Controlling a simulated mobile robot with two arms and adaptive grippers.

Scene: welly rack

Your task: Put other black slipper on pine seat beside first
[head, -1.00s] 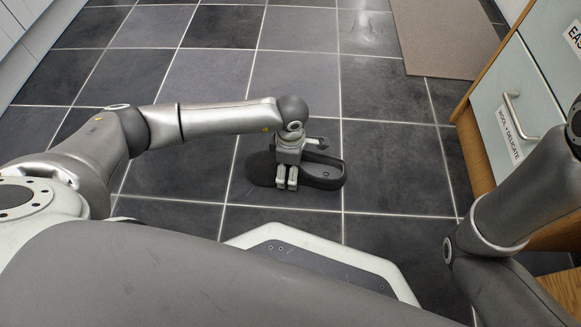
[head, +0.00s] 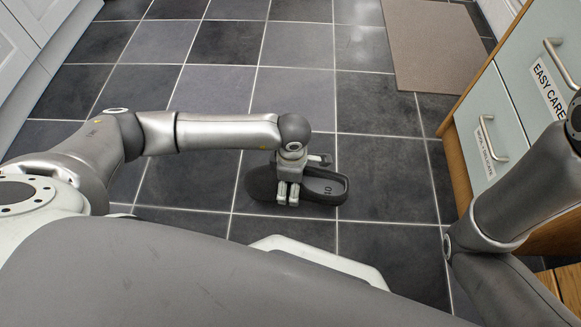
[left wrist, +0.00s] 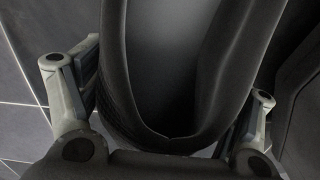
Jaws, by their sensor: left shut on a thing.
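My left gripper (head: 287,196) is shut on a black slipper (head: 325,187) in the middle of the head view. The slipper is held above the dark tiles with its sole roughly level and its opening to the right. In the left wrist view the slipper (left wrist: 165,60) fills the middle, between the two fingers of my left gripper (left wrist: 160,110). A wooden piece with slats (head: 568,288) shows at the lower right edge of the head view; I cannot tell whether it is the pine seat. The first slipper is not in view. My right gripper is out of view.
A wood-framed cabinet with pale drawers (head: 478,130) stands at the right, behind my right arm. A beige mat (head: 432,45) lies at the back right. White cabinets (head: 40,45) line the left. The tiled floor between is clear.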

